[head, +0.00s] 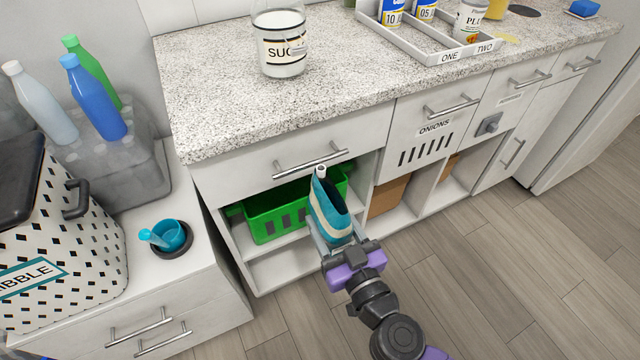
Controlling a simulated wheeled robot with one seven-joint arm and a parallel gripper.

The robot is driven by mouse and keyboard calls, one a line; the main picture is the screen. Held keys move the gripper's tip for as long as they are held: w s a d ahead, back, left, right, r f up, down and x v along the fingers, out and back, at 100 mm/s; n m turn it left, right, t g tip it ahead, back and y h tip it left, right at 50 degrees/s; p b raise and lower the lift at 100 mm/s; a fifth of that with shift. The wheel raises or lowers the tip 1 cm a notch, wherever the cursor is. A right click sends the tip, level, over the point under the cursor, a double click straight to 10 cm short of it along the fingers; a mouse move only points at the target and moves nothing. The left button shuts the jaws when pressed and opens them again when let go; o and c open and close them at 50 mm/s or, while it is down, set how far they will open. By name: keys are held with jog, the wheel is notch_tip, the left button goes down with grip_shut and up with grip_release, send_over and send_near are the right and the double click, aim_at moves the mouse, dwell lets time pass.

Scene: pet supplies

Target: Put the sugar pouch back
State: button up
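A teal and cream pouch (334,218) with a small white spout at its top is the likely sugar pouch; no lettering on it is readable. My gripper (333,243) is shut on its lower part, with a finger on each side. The pouch is held roughly upright, leaning slightly, in front of the open shelf and below the drawer handle. A clear jar (283,58) with a white fill and a label starting "SU" stands on the speckled counter (215,110). The pouch and gripper hide part of the shelf behind.
A green basket (275,217) sits in the open shelf at left, behind the pouch. A grey tray (430,50) labelled ONE and TWO holds containers on the counter. Drawer handles (310,161) stick out. A low cabinet at left bears a patterned bin (75,245) and a teal cup (171,234).

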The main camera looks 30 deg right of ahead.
jog(key=shift+n+y, duration=0.3)
jog(key=shift+y, duration=0.2)
jog(key=f, duration=0.2)
jog(key=d+f, duration=0.1)
jog(key=f, duration=0.1)
jog(key=shift+s+f, duration=0.15)
jog(key=shift+f, duration=0.15)
jog(key=shift+s+a, duration=0.15)
jog(key=shift+r, duration=0.15)
